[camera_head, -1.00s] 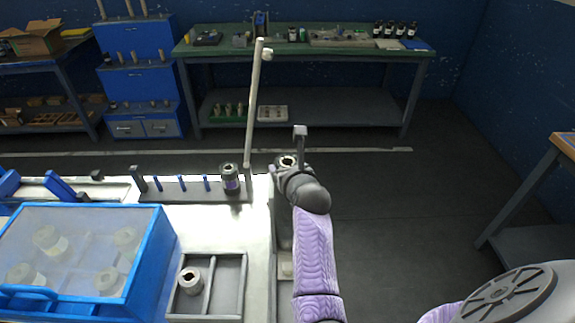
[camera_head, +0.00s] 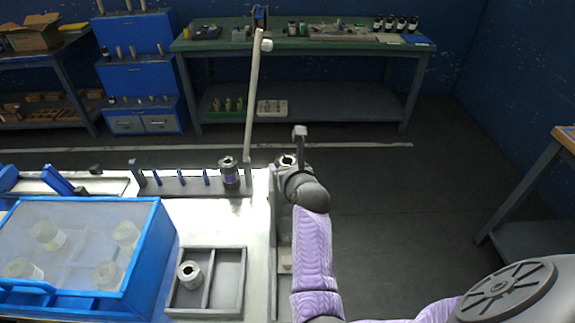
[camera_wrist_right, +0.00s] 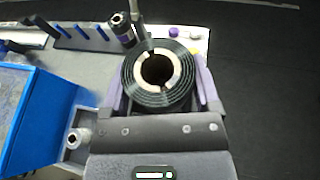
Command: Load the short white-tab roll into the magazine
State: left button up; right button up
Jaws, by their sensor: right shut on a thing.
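My right gripper (camera_head: 286,166) is beyond the right end of the white machine top. In the right wrist view the gripper (camera_wrist_right: 158,88) is shut on a dark wound roll (camera_wrist_right: 158,97), with purple fingers on both sides. White tabs show around its open core. In the head view the held roll (camera_head: 287,159) is small and partly hidden by my wrist. A long grey holder with blue dividers (camera_head: 182,182) runs along the back of the machine top; I cannot tell if it is the magazine. A dark roll (camera_head: 229,177) stands at its right end. My left gripper is out of view.
A blue-framed clear-lidded box (camera_head: 150,255) holds several pale rolls. A grey two-compartment tray (camera_head: 228,280) has one small roll (camera_head: 189,275) in its left compartment. A tall pale post (camera_head: 252,105) stands near my gripper. Open floor lies to the right.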

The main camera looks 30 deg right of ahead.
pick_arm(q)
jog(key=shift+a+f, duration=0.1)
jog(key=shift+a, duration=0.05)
pick_arm(e)
jog(key=shift+f, duration=0.25)
jog(key=shift+f, duration=0.2)
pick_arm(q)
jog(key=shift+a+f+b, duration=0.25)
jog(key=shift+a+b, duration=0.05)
pick_arm(e)
jog(key=shift+f, duration=0.2)
jog(key=shift+f, duration=0.2)
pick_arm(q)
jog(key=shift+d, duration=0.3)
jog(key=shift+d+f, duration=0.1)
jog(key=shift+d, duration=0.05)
pick_arm(e)
jog(key=o, duration=1.2)
